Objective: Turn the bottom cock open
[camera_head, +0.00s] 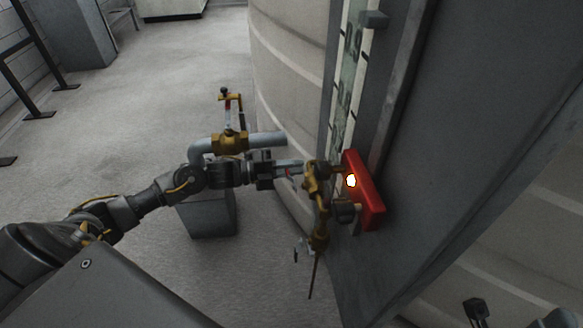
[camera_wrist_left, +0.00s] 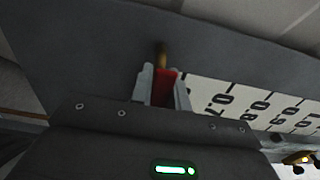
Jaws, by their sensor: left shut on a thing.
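The bottom cock (camera_head: 316,190) is a brass fitting at the foot of the level gauge, beside a red block (camera_head: 363,190) with a bright spot on it. My left gripper (camera_head: 298,170) reaches the cock from the left. In the left wrist view, my left gripper (camera_wrist_left: 163,88) has its two pale fingers shut on a red handle (camera_wrist_left: 162,88). A brass stem (camera_wrist_left: 162,52) rises beyond the handle. In the head view the fingers partly hide the handle.
The white gauge scale (camera_head: 347,85) runs up the grey panel (camera_head: 450,130). A grey pipe with a brass valve (camera_head: 230,142) and upright lever stands behind my left wrist. A grey block (camera_head: 208,215) is on the floor below. Open floor (camera_head: 150,80) lies to the left.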

